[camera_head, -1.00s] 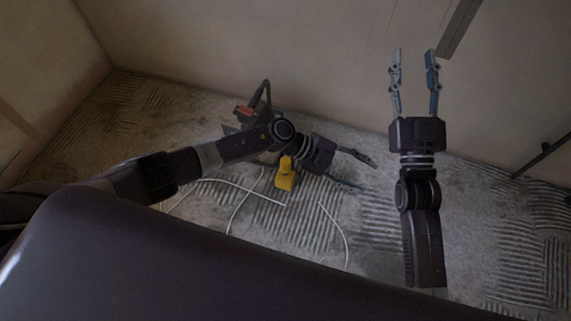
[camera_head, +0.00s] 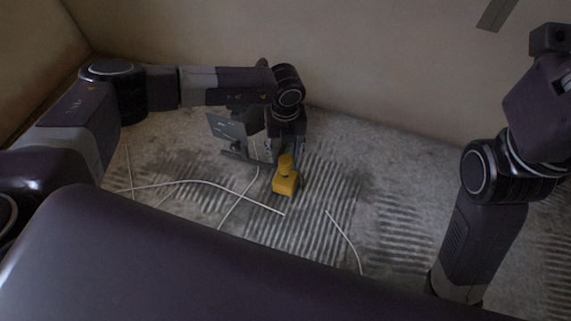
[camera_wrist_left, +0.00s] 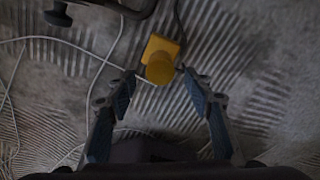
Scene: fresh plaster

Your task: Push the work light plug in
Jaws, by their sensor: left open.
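A yellow block with a raised round part (camera_head: 286,181) lies on the floor in the head view. It also shows in the wrist view (camera_wrist_left: 160,58), with a dark cable running up from it. I cannot tell whether plug and socket are separate parts here. My left gripper (camera_head: 285,155) points down just behind the block, partly hidden by its own arm. In the wrist view the fingers (camera_wrist_left: 162,84) are open, one on each side, with the block between and beyond the tips. The work light (camera_head: 226,128) stands behind to the left.
White cables (camera_head: 190,183) lie across the ridged, plaster-marked floor, and another piece (camera_head: 343,240) lies to the right. A plain wall (camera_head: 400,70) rises close behind. The floor to the right of the yellow block is mostly clear.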

